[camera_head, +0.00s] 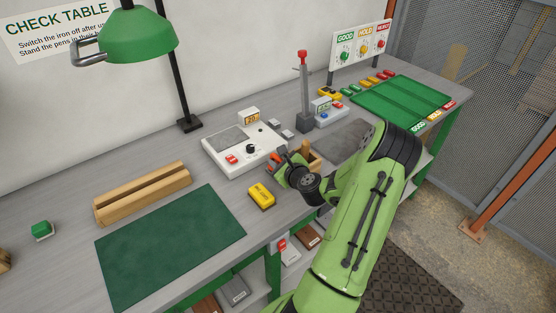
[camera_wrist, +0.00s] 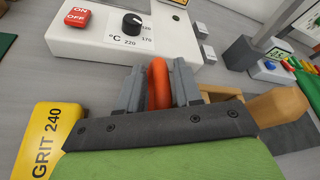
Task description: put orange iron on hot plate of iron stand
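My gripper (camera_wrist: 159,88) has its two grey fingers close on either side of an upright orange part, the orange iron (camera_wrist: 158,80). The fingers look shut on it; its lower part is hidden behind the gripper body. In the head view my gripper (camera_head: 281,167) is at the front right corner of the white iron stand (camera_head: 212,152), with a bit of orange beside it. The stand has a dark grey hot plate (camera_head: 229,139), a red switch (camera_wrist: 77,18) and a black knob (camera_wrist: 132,25). The hot plate is bare.
A wooden holder (camera_head: 315,153) stands right of my gripper, close to it. A yellow GRIT 240 block (camera_head: 261,195) lies in front of the stand. A green mat (camera_head: 170,247) and a grooved wooden block (camera_head: 140,195) are left. A green lamp (camera_head: 138,38) hangs above the table's left part.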

